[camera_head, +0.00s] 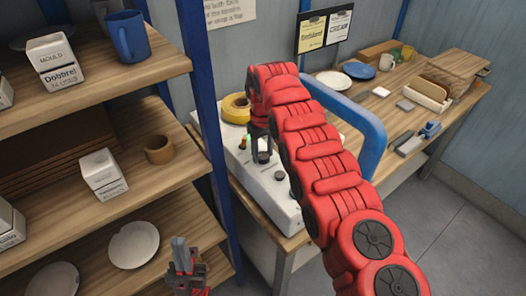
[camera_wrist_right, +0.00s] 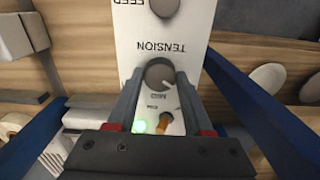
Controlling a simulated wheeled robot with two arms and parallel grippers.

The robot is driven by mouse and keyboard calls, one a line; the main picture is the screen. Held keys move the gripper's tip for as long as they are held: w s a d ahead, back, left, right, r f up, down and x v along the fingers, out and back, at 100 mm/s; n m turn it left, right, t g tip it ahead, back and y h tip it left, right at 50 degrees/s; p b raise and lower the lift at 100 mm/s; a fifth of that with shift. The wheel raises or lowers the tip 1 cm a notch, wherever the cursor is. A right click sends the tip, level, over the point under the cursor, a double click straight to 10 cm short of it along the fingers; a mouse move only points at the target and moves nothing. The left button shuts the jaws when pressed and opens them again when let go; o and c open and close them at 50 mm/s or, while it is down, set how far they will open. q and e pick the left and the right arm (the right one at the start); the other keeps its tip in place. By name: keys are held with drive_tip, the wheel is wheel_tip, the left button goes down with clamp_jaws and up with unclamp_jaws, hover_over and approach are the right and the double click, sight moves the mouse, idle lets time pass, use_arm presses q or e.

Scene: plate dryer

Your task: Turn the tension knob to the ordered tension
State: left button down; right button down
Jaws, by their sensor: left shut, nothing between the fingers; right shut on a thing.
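The tension knob (camera_wrist_right: 159,75) is a round grey knob on a white machine panel (camera_wrist_right: 140,40). The word TENSION is printed beside it, upside down in the right wrist view, and small print near the knob seems to read MED. I cannot clearly make out the pointer. My right gripper (camera_wrist_right: 159,82) is shut on the knob, one finger on each side. In the head view my right gripper (camera_head: 262,146) reaches down onto the white machine (camera_head: 258,187). My left gripper (camera_head: 184,262) is shut and empty, low in front of the shelves.
A green light (camera_wrist_right: 139,126) and an orange switch (camera_wrist_right: 164,126) sit near the knob; a FEED knob (camera_wrist_right: 165,7) is beyond. A blue post (camera_head: 205,100) and shelves (camera_head: 130,80) stand left. Order cards (camera_head: 325,30) hang behind; a blue handle (camera_head: 350,110) arches beside my arm.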

sight(263, 155)
drive_tip(key=shift+n, duration=0.3)
drive_tip(key=shift+c, duration=1.5)
unclamp_jaws()
drive_tip(key=shift+r, duration=0.1)
drive_tip(key=shift+r, duration=0.25)
wheel_tip(263, 155, up, 17)
drive_tip(key=p, duration=1.6)
drive_tip(key=shift+f, duration=0.15)
